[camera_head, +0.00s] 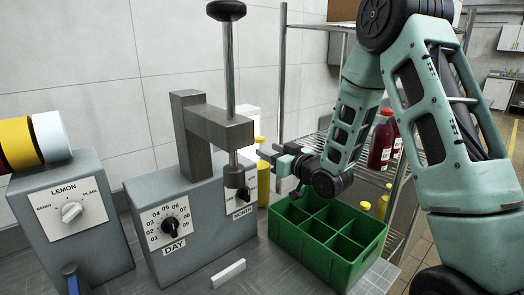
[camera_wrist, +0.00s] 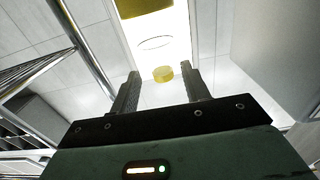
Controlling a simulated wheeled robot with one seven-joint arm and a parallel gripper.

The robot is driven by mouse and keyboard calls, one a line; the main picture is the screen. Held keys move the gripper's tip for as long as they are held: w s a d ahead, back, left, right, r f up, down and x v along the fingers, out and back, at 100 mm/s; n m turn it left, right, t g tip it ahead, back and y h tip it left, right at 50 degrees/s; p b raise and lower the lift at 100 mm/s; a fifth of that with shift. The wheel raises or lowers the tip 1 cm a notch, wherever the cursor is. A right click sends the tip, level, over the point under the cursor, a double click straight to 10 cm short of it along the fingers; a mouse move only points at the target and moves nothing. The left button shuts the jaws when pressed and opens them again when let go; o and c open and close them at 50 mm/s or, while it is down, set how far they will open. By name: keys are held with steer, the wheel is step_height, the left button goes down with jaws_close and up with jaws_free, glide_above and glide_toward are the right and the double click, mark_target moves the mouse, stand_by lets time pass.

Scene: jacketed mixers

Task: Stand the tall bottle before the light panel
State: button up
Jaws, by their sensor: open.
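A bottle (camera_head: 263,186) with yellow contents and a yellow cap stands behind the grey machines, in front of the white light panel (camera_head: 250,118). My gripper (camera_head: 275,152) is at its upper part and hides some of it. In the wrist view the yellow cap (camera_wrist: 163,74) shows between the fingertips of my open gripper (camera_wrist: 161,82), with a gap on each side. The bottle's base is hidden.
A green crate (camera_head: 310,253) with empty compartments stands close in front, on the metal table. Grey machines with dials (camera_head: 165,235) stand at left, one with a tall post (camera_head: 229,75). Red bottles (camera_head: 380,145) and yellow-capped ones (camera_head: 382,206) stand by the wire rack at right.

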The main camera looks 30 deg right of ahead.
steer(key=s+d+b, duration=0.1)
steer(key=s, duration=0.5)
steer(key=shift+s+d, duration=0.15)
steer(key=shift+s, duration=0.2)
